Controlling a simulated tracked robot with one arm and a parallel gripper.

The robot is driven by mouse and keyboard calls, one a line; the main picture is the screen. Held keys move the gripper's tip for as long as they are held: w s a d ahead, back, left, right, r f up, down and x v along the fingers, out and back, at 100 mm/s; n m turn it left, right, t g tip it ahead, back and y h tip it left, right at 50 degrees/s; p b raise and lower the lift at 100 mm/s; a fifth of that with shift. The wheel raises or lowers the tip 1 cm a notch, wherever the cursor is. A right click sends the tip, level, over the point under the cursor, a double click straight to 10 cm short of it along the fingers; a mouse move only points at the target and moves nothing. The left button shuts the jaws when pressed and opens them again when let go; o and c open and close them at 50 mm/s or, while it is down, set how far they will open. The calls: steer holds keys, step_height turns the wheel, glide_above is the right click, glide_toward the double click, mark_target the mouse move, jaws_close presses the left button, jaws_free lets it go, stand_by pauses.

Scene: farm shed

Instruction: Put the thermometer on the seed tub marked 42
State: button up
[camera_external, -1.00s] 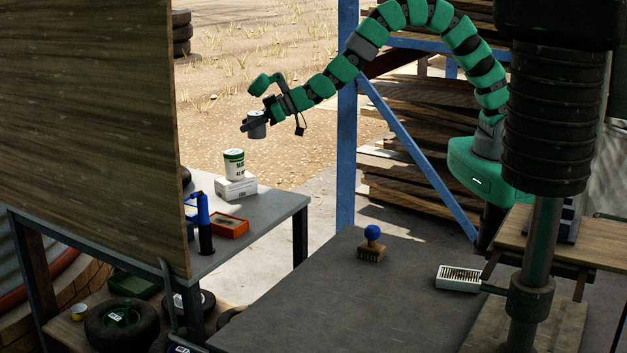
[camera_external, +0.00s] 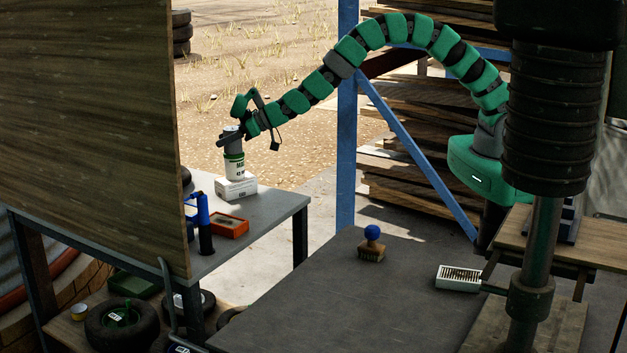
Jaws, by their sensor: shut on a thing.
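My gripper (camera_external: 230,137) is shut on a grey, short round thing (camera_external: 234,147), which I take to be the thermometer; its face is too small to read. The gripper holds it directly above a white tub (camera_external: 235,170) with a green band and dark print. The grey thing's bottom meets the tub's top in the picture; I cannot tell whether they touch. The tub stands upright on a white box (camera_external: 236,188) on the grey bench. The number on its label is too small to read surely.
An orange tray (camera_external: 231,228) and a blue-and-black upright tool (camera_external: 204,225) stand near the tub. A wooden panel (camera_external: 90,130) rises at the left. A blue-knobbed brush (camera_external: 371,247) and a white tray (camera_external: 459,279) lie on the front table, mostly clear otherwise.

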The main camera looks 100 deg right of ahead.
steer(key=o, duration=1)
steer(key=shift+o, duration=0.2)
steer(key=v, duration=1.2)
steer(key=shift+a, duration=0.1)
